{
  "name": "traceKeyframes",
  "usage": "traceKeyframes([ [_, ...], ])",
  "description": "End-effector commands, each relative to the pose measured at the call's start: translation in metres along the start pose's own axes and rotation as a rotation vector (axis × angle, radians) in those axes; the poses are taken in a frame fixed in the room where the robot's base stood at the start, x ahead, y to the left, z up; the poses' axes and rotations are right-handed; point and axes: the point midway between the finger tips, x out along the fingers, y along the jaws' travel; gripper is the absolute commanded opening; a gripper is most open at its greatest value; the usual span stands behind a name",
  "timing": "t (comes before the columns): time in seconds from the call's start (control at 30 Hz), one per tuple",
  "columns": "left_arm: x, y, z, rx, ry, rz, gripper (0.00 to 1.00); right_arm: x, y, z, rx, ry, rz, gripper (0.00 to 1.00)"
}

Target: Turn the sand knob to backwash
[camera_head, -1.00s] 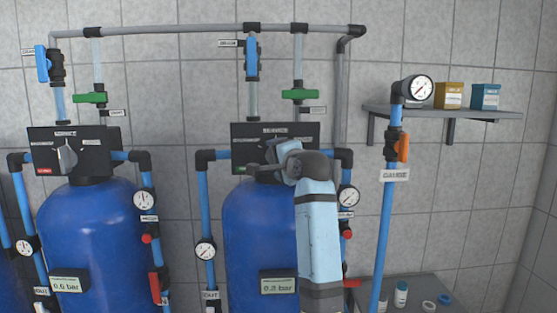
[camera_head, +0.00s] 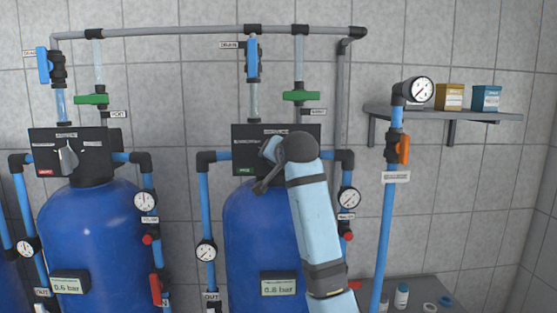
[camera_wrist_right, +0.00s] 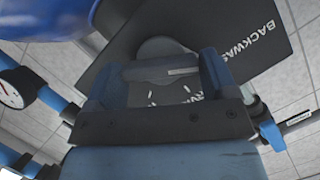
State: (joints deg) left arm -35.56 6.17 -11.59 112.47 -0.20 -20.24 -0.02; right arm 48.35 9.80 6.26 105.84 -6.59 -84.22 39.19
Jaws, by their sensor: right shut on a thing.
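The middle blue tank (camera_head: 245,230) carries a black control head (camera_head: 245,134) with small labels. My right gripper (camera_head: 268,152) is at the front of this head and hides its knob in the head view. In the right wrist view, the grey knob (camera_wrist_right: 160,68) with a pale pointer line sits between the two fingers of my right gripper (camera_wrist_right: 163,76), which is shut on it. The panel (camera_wrist_right: 255,35) beside it reads "BACKWAS", cut off at the edge. Part of another word shows below the knob. My left gripper is not in view.
A similar tank (camera_head: 95,235) with its own knob (camera_head: 68,156) stands at left. Blue pipes and round gauges (camera_head: 348,198) flank the middle tank. A gauge pipe (camera_head: 387,230) and wall shelf (camera_head: 435,113) are at right.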

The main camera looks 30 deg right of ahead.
Motion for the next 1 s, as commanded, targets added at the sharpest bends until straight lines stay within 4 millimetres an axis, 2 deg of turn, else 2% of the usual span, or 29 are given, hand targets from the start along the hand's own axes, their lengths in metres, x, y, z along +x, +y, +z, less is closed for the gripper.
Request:
traceKeyframes([
  [0.63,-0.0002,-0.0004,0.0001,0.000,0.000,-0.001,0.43,-0.0004,-0.0005,-0.0011,-0.053,0.002,0.021,0.55],
  [0.67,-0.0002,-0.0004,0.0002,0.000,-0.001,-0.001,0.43,-0.0004,-0.0005,-0.0011,-0.053,0.003,0.021,0.81],
  [0.73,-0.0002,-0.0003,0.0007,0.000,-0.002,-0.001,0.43,-0.0004,-0.0005,-0.0011,-0.052,0.002,0.021,0.97],
  [0.77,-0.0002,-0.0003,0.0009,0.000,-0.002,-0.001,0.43,-0.0004,-0.0005,-0.0010,-0.052,0.002,0.021,1.00],
  [1.0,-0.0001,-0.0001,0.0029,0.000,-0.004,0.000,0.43,-0.0014,-0.0005,-0.0004,-0.051,0.002,0.020,1.00],
])
